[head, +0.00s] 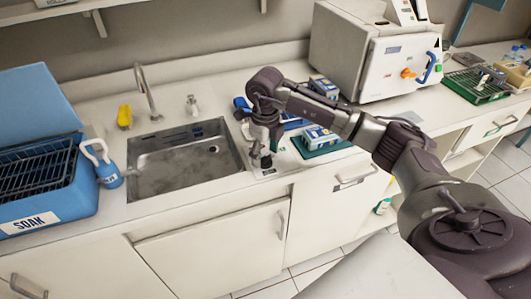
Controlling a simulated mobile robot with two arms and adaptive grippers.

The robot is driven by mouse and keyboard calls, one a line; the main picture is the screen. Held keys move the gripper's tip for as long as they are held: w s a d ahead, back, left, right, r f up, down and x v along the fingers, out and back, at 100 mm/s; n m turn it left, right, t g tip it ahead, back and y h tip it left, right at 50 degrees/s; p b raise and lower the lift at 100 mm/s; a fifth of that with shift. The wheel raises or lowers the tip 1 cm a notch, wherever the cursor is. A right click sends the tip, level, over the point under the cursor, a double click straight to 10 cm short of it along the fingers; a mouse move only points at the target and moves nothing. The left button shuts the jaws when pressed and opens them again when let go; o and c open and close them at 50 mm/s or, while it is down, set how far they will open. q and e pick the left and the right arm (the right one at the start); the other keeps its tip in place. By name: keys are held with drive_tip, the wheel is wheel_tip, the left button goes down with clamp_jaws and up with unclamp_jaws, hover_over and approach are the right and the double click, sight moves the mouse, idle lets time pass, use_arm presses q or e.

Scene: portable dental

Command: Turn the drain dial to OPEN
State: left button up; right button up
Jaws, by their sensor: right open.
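My right gripper (262,158) points down over the counter just right of the sink (185,160). It is open. The drain dial cannot be made out clearly; my gripper covers much of a small light plate (268,173) on the counter there. Whether the fingers touch anything below cannot be told. The sink basin is empty, with a dark drain hole toward its right side. My left gripper is not in view.
A blue SOAK tub (50,213) with a dark rack stands at left, a blue-white jug (107,170) beside it. A tap (146,92) rises behind the sink. Boxes on a green tray (325,150) and a white sterilizer-like machine (395,70) stand right of my gripper.

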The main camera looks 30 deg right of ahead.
sight(266, 156)
wheel_tip(266, 156, up, 12)
idle(0.4)
drive_tip(key=shift+f, duration=0.15)
